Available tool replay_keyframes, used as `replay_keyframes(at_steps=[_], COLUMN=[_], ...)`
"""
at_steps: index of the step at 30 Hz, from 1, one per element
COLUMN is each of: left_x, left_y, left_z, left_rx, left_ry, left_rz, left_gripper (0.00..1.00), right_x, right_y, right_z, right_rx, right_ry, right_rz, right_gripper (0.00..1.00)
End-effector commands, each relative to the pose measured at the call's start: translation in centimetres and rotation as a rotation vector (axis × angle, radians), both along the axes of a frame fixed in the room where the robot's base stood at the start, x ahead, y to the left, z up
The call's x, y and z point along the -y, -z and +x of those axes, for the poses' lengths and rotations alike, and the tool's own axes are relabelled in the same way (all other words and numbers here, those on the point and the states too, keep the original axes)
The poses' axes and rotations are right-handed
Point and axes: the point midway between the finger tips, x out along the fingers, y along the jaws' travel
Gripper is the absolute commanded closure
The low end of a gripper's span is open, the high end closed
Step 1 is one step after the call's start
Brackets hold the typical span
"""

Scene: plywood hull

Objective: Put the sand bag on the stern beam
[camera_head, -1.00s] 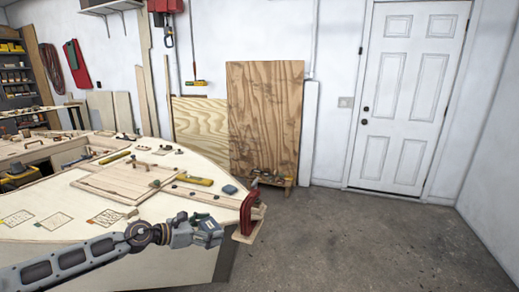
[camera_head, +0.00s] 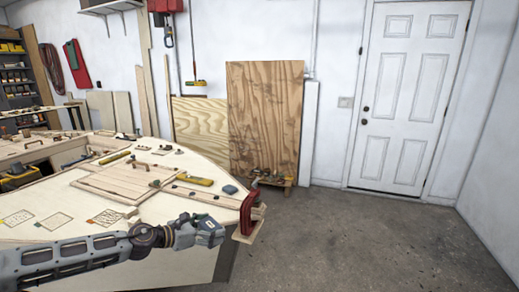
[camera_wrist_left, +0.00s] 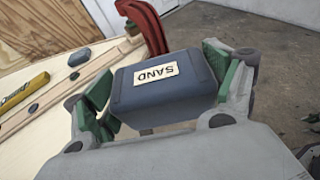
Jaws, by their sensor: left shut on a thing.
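The sand bag (camera_wrist_left: 165,90) is a dark blue-grey block with a label reading SAND, upside down in the left wrist view. My left gripper (camera_wrist_left: 165,88) is shut on it, with a green pad at each side. In the head view my left gripper (camera_head: 208,232) is near the right end of the plywood hull (camera_head: 150,215), in front of a red clamp (camera_head: 249,212). The clamp grips a wooden piece (camera_head: 259,211) at the hull's end; I cannot tell for sure whether this is the stern beam.
A yellow tool (camera_head: 195,180) and a small blue-grey object (camera_head: 230,189) lie on the hull deck near the clamp. A wooden hatch (camera_head: 120,180) is further left. Plywood sheets (camera_head: 265,120) lean on the back wall. The floor (camera_head: 350,240) to the right is clear.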

Motion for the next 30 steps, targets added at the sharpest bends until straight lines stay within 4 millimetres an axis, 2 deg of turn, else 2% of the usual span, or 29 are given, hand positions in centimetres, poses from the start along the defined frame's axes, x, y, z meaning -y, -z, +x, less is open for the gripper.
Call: replay_keyframes(at_steps=[30], left_x=[-0.5], left_y=[1.2], left_z=[0.4], left_rx=[-0.003], left_ry=[-0.171], left_rz=[0.000], left_gripper=[0.59], right_x=[0.0], right_y=[0.0], right_z=[0.0], right_rx=[0.001], right_ry=[0.000], right_rz=[0.000], right_gripper=[0.60])
